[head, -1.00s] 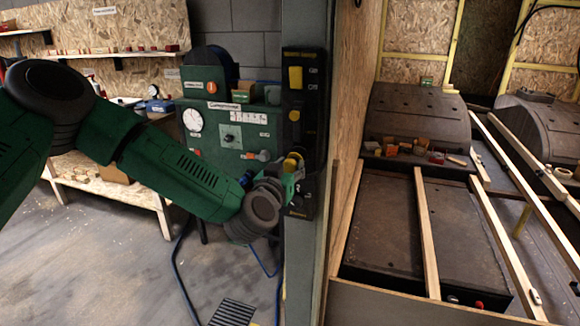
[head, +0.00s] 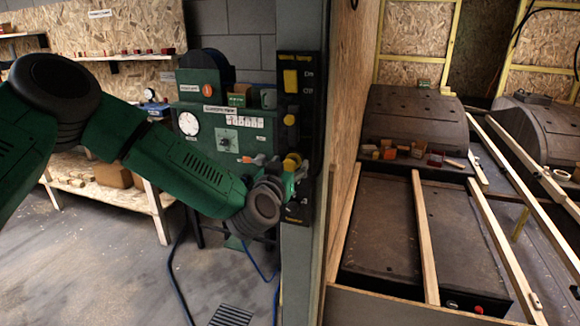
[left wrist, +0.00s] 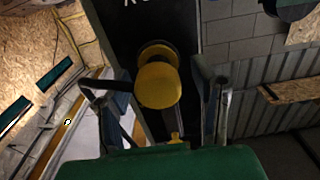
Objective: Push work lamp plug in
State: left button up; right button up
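A tall black panel (head: 290,150) is mounted on the grey post, with a yellow switch (head: 290,79) marked on and off near its top and a round yellow knob (head: 289,119) below. A yellow plug-like piece (head: 292,163) sits lower on the panel. My left gripper (head: 296,176) is at this piece and partly hides it. In the left wrist view, a yellow round-ended piece (left wrist: 158,86) lies between my open fingers (left wrist: 163,100), with gaps on both sides. I cannot tell how deep it sits in the panel. My right gripper is out of view.
A green machine (head: 225,130) with a dial stands behind my left arm. A wooden wall (head: 345,120) rises right of the post. Beyond it are dark wheel arches (head: 415,115) with small blocks and wooden battens (head: 424,235). Blue hoses hang below my arm.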

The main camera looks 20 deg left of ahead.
pick_arm(q)
jog(key=shift+s, duration=0.1)
jog(key=shift+s, duration=0.3)
jog(key=s, duration=1.1)
jog(key=shift+s+f, duration=0.15)
jog(key=c, duration=0.9)
jog(key=shift+s+d+f+m, duration=0.1)
jog(key=shift+s+d+m, duration=0.15)
jog(key=shift+m, duration=0.65)
grip_shut()
jog(key=s+m+y+p, duration=0.1)
jog(key=s+m+p, duration=0.3)
jog(key=m, duration=1.2)
jog(key=w, duration=1.2)
jog(key=shift+w, duration=0.4)
